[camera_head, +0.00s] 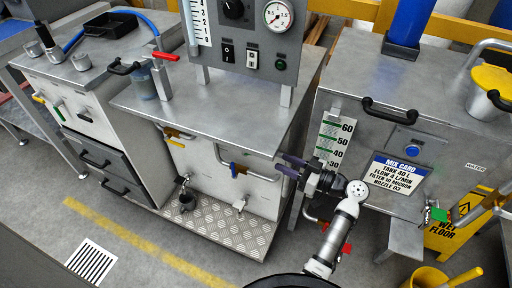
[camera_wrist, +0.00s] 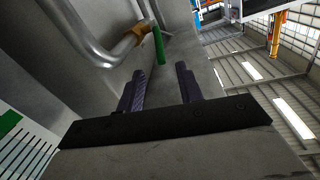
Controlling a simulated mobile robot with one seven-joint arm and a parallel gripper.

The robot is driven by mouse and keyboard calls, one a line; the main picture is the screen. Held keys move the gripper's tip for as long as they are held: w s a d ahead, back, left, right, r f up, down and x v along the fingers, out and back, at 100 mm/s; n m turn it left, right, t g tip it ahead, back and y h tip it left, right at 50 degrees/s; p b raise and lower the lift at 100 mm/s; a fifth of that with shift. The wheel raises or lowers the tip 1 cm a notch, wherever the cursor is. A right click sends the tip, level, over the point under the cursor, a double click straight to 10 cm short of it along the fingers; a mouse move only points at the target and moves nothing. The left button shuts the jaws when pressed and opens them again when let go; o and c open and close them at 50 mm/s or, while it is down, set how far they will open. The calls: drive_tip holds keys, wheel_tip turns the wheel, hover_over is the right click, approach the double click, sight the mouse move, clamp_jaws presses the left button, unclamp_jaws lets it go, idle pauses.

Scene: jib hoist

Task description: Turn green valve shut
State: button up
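A green valve handle (camera_head: 234,170) sits on a bent grey pipe on the front of the middle steel cabinet. In the wrist view the green handle (camera_wrist: 159,45) shows as a narrow bar beside a brass valve body (camera_wrist: 141,33). My gripper (camera_head: 284,164) is to the right of this handle, pointing towards it. In the wrist view my gripper (camera_wrist: 160,72) is open, its two dark purple fingers apart with nothing between them. The handle appears beyond the fingertips, roughly in line with the gap, and apart from them.
The grey pipe (camera_wrist: 92,45) runs close to my fingers in the wrist view. The right tank (camera_head: 345,90) stands near my arm, with another green-handled tap (camera_head: 438,214). A red handle (camera_head: 165,56) is on top of the middle cabinet. A chequered step plate (camera_head: 225,232) lies below.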

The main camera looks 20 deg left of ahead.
drive_tip(key=a, duration=0.3)
drive_tip(key=w+a+p, duration=0.1)
drive_tip(key=a, duration=0.3)
drive_tip(key=a+p, duration=0.1)
drive_tip(key=a, duration=0.3)
drive_tip(key=shift+w, duration=0.25)
clamp_jaws()
